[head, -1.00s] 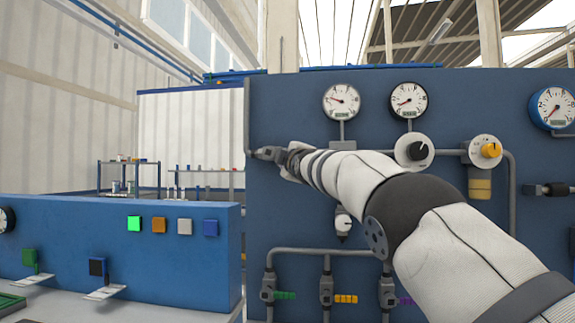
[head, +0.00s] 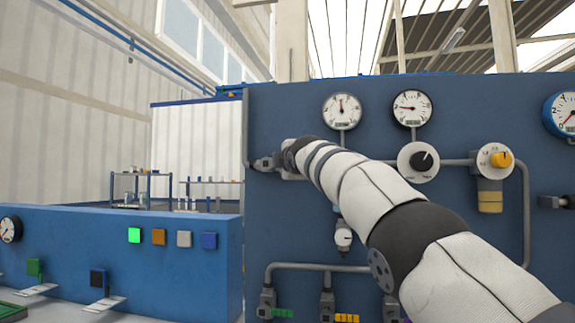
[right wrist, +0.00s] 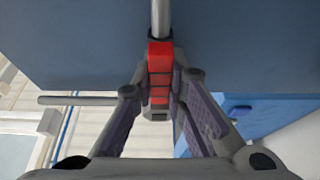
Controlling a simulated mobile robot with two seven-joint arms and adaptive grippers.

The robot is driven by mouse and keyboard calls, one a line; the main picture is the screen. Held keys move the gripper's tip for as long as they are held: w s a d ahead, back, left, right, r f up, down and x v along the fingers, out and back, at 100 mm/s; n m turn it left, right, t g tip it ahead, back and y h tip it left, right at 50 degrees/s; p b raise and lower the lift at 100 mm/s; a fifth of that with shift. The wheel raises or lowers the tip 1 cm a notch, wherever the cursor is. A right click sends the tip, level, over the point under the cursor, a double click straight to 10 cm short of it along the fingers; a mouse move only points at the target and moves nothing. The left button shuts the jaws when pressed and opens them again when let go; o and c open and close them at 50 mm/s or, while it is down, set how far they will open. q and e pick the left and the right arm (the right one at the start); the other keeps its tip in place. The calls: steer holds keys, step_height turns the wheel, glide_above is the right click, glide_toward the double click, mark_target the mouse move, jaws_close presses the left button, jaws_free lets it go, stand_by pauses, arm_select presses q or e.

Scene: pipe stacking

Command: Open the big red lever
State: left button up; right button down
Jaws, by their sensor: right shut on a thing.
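In the right wrist view, the big red lever (right wrist: 159,62) has a ribbed handle. It lies between the fingers of my right gripper (right wrist: 160,97), which are shut on it. A grey pipe (right wrist: 160,18) runs in line with the lever at the top of that view. In the head view, my right arm crosses from the lower right to a grey valve fitting (head: 264,163) at the left side of the tall blue panel (head: 460,110). My arm hides the red lever there. My left gripper is in neither view.
The panel carries two white gauges (head: 342,111) (head: 412,108), a black knob (head: 421,160), a yellow knob (head: 501,159) and pipes. Small coloured valve handles (head: 346,318) are low on it. A lower blue console (head: 110,255) with coloured buttons stands at the left.

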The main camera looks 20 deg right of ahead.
steer(key=shift+s+r, duration=0.1)
steer(key=shift+r, duration=0.3)
steer(key=c, duration=1.6)
jaws_free()
steer(key=shift+f, duration=0.2)
steer(key=v, duration=0.7)
steer(key=shift+s, duration=0.1)
steer(key=shift+f, duration=0.1)
